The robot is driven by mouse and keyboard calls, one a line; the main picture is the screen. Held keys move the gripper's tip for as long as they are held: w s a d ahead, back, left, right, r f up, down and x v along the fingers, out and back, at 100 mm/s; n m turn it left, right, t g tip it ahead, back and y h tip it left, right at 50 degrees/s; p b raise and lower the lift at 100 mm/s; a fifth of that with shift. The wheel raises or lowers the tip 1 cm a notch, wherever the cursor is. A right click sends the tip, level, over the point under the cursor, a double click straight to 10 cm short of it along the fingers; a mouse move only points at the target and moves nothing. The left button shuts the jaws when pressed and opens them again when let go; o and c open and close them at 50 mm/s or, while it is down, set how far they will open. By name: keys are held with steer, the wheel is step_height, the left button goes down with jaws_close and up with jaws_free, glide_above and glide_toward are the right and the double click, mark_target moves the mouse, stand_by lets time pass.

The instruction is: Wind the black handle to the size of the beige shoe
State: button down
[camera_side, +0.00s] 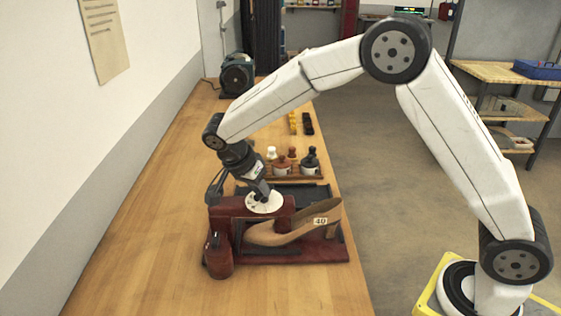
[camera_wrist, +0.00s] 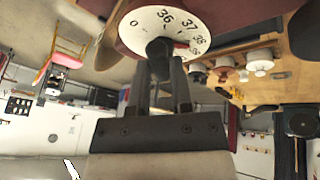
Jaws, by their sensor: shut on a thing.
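A dark red shoe machine (camera_side: 325,252) stands on the bench, with a white dial (camera_side: 270,207) on top. In the wrist view the white dial (camera_wrist: 140,20) shows 0, 36, 37, 38 and further numbers partly hidden; which number is set cannot be told. The black handle (camera_wrist: 159,47) sits at the dial's centre. My gripper (camera_wrist: 160,68) is shut on it; from the side, my gripper (camera_side: 264,194) hides the handle. The beige shoe (camera_side: 280,235) rests in the machine below and right of the dial, with a tag reading 40 (camera_side: 320,221) near its heel.
A dark red bottle-shaped part (camera_side: 217,255) stands at the machine's front left. Behind the machine are a dark tray (camera_side: 305,193) and a wooden rack (camera_side: 293,172) with several small bottles. A dark green motor-like device (camera_side: 237,75) stands far back. The bench's left side is clear.

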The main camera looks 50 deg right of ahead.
steer(key=m+g, duration=0.1)
steer(key=m, duration=0.2)
steer(key=m+g+y, duration=0.1)
steer(key=m, duration=0.1)
steer(key=shift+w+d+f+m, duration=0.1)
steer(key=shift+w+m, duration=0.1)
steer(key=shift+m, duration=0.2)
steer(key=m+y, duration=0.1)
steer(key=m, duration=0.1)
steer(key=m+g+y, duration=0.1)
steer(key=m, duration=0.2)
steer(key=shift+w+d+m+y, duration=0.2)
steer(key=shift+m+y, duration=0.1)
steer(key=c, duration=0.5)
jaws_free()
steer(key=shift+c, duration=0.2)
steer(key=v, duration=0.7)
steer(key=shift+w+r, duration=0.25)
steer(key=shift+r, duration=0.15)
